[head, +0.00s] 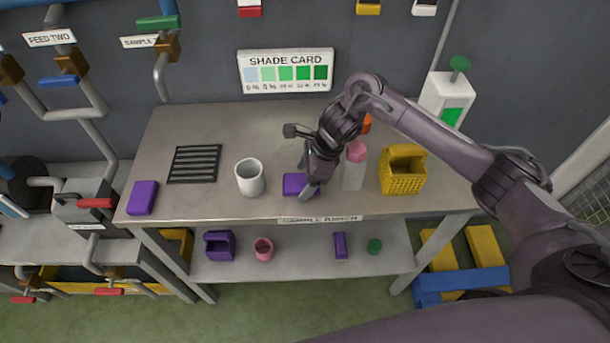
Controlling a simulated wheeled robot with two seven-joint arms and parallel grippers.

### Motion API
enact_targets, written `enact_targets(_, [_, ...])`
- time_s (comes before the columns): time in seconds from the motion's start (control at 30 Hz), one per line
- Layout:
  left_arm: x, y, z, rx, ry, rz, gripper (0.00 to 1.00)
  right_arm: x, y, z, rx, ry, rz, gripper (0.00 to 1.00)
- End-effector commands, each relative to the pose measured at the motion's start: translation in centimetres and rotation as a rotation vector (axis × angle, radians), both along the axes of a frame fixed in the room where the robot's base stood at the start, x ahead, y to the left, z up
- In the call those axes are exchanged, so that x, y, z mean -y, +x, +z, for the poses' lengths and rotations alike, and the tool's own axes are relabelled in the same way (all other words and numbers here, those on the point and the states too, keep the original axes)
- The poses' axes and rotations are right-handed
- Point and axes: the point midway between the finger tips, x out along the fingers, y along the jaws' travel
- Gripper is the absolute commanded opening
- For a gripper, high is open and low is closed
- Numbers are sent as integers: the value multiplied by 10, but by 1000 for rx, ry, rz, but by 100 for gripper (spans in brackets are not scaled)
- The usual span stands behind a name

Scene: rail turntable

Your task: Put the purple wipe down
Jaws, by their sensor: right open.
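A purple wipe (293,184) lies flat on the grey bench (218,205), near its front edge, between a white mug and a bottle with a pink cap. My right gripper (306,181) points down at the wipe's right side, its fingers open. A finger covers part of the wipe; I cannot tell whether it touches it. A second purple piece (142,197), block-like, lies at the bench's left front corner. My left gripper is not in view.
The mug (250,178) stands left of my gripper; the pink-capped bottle (354,168) and yellow basket (403,172) stand close on the right. A black rack (194,164) lies further left. A lower shelf (300,262) holds purple, pink and green items. Pipes and valves line the left.

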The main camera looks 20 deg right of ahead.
Motion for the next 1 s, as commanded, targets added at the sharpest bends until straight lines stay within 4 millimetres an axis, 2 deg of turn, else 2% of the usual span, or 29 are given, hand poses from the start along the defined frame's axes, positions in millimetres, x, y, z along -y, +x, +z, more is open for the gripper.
enact_targets(0.3, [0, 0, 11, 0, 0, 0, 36, 1, 1, 4, 2, 2, -2, 77])
enact_targets(0.47, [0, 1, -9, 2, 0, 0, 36, 14, -1, 30, 10, -3, 1, 77])
enact_targets(0.7, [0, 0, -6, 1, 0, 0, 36, 24, -5, 65, 5, -1, 0, 77])
enact_targets(1.0, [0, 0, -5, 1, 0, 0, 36, 26, -8, 73, 0, 1, 0, 77])
